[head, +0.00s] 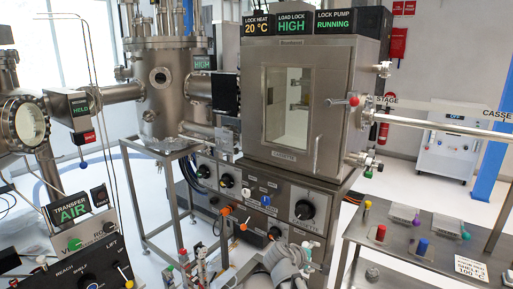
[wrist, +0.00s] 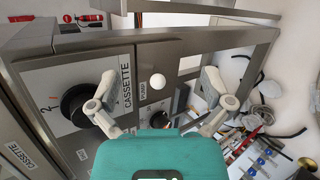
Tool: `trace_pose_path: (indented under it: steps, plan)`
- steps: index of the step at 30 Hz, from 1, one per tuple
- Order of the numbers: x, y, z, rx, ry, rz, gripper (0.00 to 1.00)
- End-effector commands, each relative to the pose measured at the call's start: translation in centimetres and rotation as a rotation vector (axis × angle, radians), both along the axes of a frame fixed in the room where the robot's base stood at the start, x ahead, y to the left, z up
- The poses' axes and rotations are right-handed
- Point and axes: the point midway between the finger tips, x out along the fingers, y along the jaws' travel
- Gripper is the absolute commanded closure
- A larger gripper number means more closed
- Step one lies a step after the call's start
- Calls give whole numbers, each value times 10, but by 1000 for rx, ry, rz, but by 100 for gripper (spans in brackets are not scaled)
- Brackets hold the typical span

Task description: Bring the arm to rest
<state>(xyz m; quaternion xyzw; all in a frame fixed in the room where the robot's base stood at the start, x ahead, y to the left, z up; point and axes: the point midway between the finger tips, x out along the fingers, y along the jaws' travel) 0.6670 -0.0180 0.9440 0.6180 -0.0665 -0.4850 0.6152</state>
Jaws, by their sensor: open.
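In the wrist view my gripper (wrist: 158,92) is open, its two grey fingers spread wide with nothing between them. It faces a steel control panel with a black cassette knob (wrist: 76,104) behind the left finger and a white pump button (wrist: 157,81) between the fingers. I cannot tell whether the left finger touches the knob. In the head view my grey arm (head: 287,262) shows at the bottom centre, in front of the panel under the load lock chamber (head: 335,115). The fingertips are hard to make out there.
The load lock door is closed; signs read lock heat 20 °C, load lock high, pump running. A steel bench (head: 408,258) with coloured-knobbed items stands at right. A transfer console (head: 88,262) stands at lower left. A long transfer rod (head: 440,124) juts right from the chamber.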

Motion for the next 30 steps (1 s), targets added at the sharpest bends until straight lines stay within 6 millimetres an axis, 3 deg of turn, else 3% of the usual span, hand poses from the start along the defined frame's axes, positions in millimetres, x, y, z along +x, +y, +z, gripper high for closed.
trace_pose_path:
  steps: [7,18,24,30]
  plan:
    - [-43,-16,-21,358,30,-259,0]
    - [-104,-1,-35,831,126,-652,0]
    - [-123,12,-31,989,182,-793,0]
    - [-129,17,-30,1041,204,-841,0]
